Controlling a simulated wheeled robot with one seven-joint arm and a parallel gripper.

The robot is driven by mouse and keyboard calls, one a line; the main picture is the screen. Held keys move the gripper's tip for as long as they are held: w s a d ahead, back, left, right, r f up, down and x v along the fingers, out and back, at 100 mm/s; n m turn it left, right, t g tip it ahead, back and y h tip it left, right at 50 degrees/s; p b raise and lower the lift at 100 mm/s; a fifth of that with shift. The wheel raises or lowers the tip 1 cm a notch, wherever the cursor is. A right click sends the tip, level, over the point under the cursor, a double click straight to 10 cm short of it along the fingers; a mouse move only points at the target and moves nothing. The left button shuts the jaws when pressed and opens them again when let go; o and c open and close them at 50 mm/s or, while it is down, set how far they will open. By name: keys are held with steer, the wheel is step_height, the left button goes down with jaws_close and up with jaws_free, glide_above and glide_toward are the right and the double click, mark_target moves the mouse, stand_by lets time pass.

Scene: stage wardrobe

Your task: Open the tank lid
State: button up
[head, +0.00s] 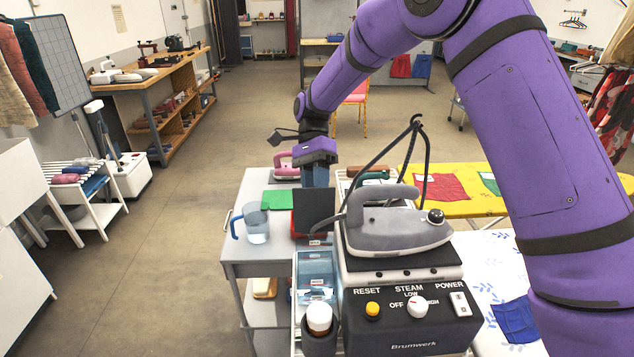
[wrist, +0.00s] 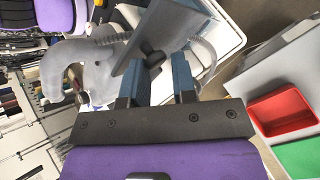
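The steam station (head: 409,318) stands on a cart at front centre, with a grey iron (head: 395,230) on top. Its pale blue, see-through water tank (head: 316,268) is at its left side. A dark flat panel (head: 313,205), which looks like the tank lid, stands upright above the tank's far end. My gripper (head: 316,183) points down just behind the panel's top. In the wrist view, its two blue fingers (wrist: 158,88) are apart, and the grey panel (wrist: 165,35) slants past the left finger. I cannot tell whether they touch.
A jug of water (head: 256,226), a green mat (head: 277,199) and a red tray (wrist: 281,110) are on the grey table left of the station. A white bottle (head: 319,317) stands in front of the tank. A cable arches above the iron. Open floor lies to the left.

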steer(key=o, duration=0.3)
steer(key=shift+s+a+f, duration=0.15)
steer(key=shift+a+f, duration=0.3)
steer(key=shift+f, duration=0.25)
steer(key=shift+o, duration=0.5)
steer(key=shift+d, duration=0.25)
steer(key=shift+w+r, duration=0.2)
steer(key=v, duration=1)
steer(key=shift+w+r, duration=0.2)
steer(key=shift+w, duration=0.1)
